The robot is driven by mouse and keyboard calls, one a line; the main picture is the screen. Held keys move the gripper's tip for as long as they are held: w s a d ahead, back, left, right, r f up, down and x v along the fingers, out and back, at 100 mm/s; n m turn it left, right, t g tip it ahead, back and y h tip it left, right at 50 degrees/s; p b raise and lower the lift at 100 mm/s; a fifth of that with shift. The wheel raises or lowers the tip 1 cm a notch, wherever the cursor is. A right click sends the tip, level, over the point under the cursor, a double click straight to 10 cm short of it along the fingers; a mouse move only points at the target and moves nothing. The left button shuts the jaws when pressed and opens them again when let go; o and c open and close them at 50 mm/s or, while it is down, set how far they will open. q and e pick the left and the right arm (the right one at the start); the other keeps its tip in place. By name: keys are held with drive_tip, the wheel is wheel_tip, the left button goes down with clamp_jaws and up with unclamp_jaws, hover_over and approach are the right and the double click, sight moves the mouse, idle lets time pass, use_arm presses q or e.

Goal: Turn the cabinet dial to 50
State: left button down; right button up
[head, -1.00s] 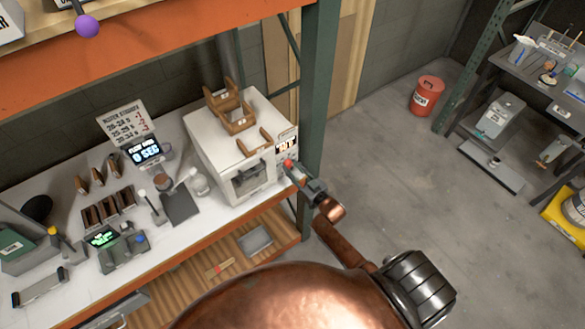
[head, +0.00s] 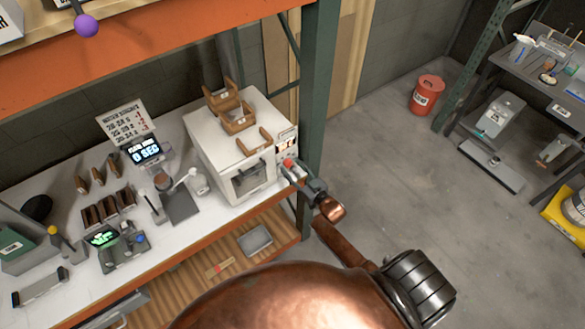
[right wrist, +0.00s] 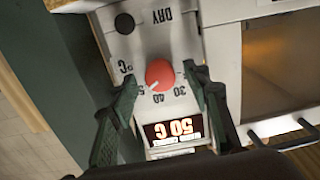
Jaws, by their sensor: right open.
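The white cabinet (head: 212,150) stands at the right end of the workbench, with a control panel at its front right. Its red dial (right wrist: 160,74) sits on the panel among printed numbers and also shows in the head view (head: 288,162). My right gripper (right wrist: 159,76) is open, one finger on each side of the dial. The head view shows it at the panel (head: 291,172). I cannot tell whether a finger touches the dial. My left gripper is not in view.
A black knob (right wrist: 124,23) is on the same panel, beside the word DRY. The cabinet's door handle (right wrist: 290,132) juts out near the right finger. A green rack post (head: 318,90) stands close to the panel. Wooden holders (head: 238,123) lie on the cabinet top.

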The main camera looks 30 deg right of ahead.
drive_tip(key=s+d, duration=0.1)
drive_tip(key=s, duration=1)
drive_tip(key=shift+s+d+r, duration=0.15)
drive_tip(key=shift+s, duration=0.25)
drive_tip(key=s+f+g+h+b, duration=0.1)
drive_tip(key=s+f+g+b, duration=0.3)
drive_tip(key=f, duration=0.8)
drive_tip(key=s+f+g+b, duration=0.1)
drive_tip(key=s+f, duration=0.4)
drive_tip(key=f, duration=0.8)
drive_tip(key=s+f+g+h+b, duration=0.1)
drive_tip(key=s+f+g+b, duration=0.3)
drive_tip(key=f, duration=0.8)
drive_tip(key=s+a+f+g+b, duration=0.2)
drive_tip(key=s+f+g+b, duration=0.1)
drive_tip(key=s+f, duration=1)
drive_tip(key=s+a+f+g+b, duration=0.3)
drive_tip(key=s+f, duration=1)
drive_tip(key=s, duration=0.7)
drive_tip(key=shift+a+f+g, duration=0.15)
drive_tip(key=shift+f+g, duration=0.05)
drive_tip(key=shift+g, duration=0.7)
